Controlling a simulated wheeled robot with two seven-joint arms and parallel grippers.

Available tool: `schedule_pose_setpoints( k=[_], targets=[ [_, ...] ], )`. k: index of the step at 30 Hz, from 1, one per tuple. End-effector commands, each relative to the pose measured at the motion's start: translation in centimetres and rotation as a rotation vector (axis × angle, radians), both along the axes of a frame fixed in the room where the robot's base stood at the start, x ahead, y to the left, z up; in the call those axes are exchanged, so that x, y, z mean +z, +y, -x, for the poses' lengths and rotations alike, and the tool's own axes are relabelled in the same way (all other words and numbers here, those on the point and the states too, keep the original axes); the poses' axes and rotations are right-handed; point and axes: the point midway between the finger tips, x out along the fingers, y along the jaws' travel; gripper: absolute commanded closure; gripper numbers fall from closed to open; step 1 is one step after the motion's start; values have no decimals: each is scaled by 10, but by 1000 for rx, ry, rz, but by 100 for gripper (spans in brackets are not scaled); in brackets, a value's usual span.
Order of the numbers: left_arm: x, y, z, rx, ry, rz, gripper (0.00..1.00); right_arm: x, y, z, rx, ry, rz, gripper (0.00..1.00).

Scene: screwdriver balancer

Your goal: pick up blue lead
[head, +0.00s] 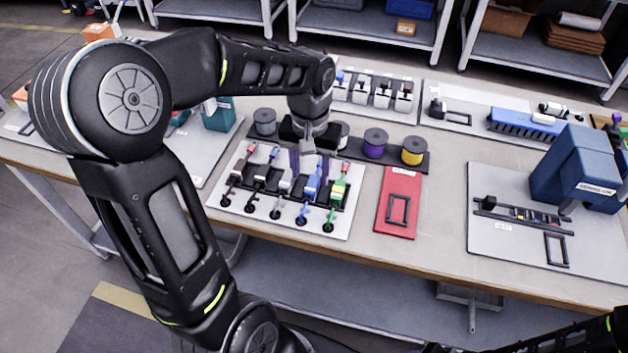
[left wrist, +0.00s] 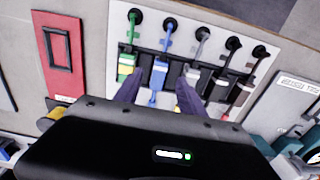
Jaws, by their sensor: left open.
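The blue lead (head: 310,188) lies in a white rack board (head: 345,225) with several other coloured leads, between a grey lead and the green lead (head: 337,188). In the left wrist view the blue lead (left wrist: 159,72) runs from a black round end down to a blue body. My left gripper (head: 309,167) is above the rear part of the board, pointing down. In the left wrist view its two purple-grey fingers (left wrist: 159,84) are apart, with the blue lead showing between them. No contact is visible. My right gripper is outside the views.
A red tray (head: 388,222) with a black frame is right of the board. Spools, including purple (head: 375,143) and yellow (head: 413,151) ones, stand on a dark strip behind. A blue machine (head: 577,175) stands at the right. Bare table lies between the red tray and that machine's mat.

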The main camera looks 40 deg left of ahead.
Motion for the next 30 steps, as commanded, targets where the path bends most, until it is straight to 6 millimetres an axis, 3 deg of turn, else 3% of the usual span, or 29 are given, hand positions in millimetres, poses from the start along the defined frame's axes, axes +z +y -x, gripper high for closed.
schedule_pose_setpoints(
  k=[6,10,28,30],
  targets=[
    [-32,0,1,0,5,0,53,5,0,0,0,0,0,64],
    [-44,0,1,0,3,0,53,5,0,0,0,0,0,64],
    [-44,0,1,0,0,-1,53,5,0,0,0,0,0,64],
    [-44,0,1,0,0,-1,58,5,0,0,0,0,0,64]
  ],
)
